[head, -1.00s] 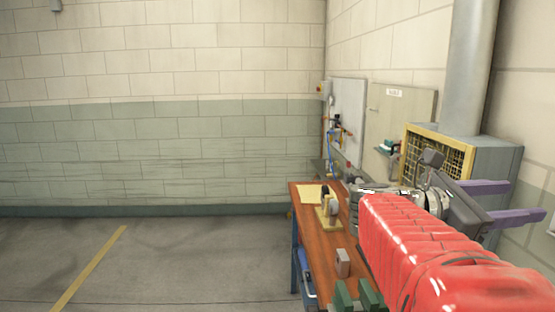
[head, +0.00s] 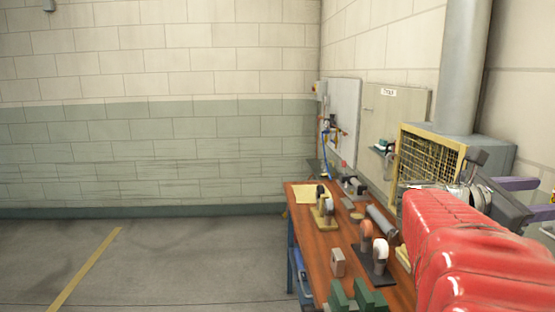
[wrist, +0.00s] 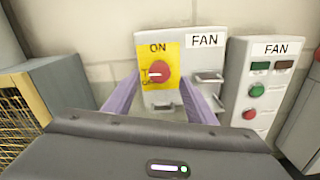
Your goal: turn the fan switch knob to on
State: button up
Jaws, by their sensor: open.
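The red fan switch knob (wrist: 160,72) sits on a yellow plate (wrist: 174,50) marked ON at the top, on a grey box labelled FAN (wrist: 205,40). A white bar on the knob lies about level, toward its left side. Smaller lettering left of the knob is hard to read. My gripper (wrist: 160,80) is open, its two purple fingers on either side of the knob in the picture. I cannot tell whether they touch it. In the head view my gripper (head: 532,197) is at the right edge, and the knob is not visible there.
A second FAN box (wrist: 262,80) with green and red buttons is just right of the switch. A yellow-framed mesh cage (head: 428,165) stands left of my gripper. A wooden bench (head: 315,235) with several tools is below. The floor at left is clear.

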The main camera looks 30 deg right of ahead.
jog(key=x, duration=0.5)
jog(key=shift+a, duration=0.1)
jog(key=shift+c, duration=0.5)
jog(key=c, duration=0.9)
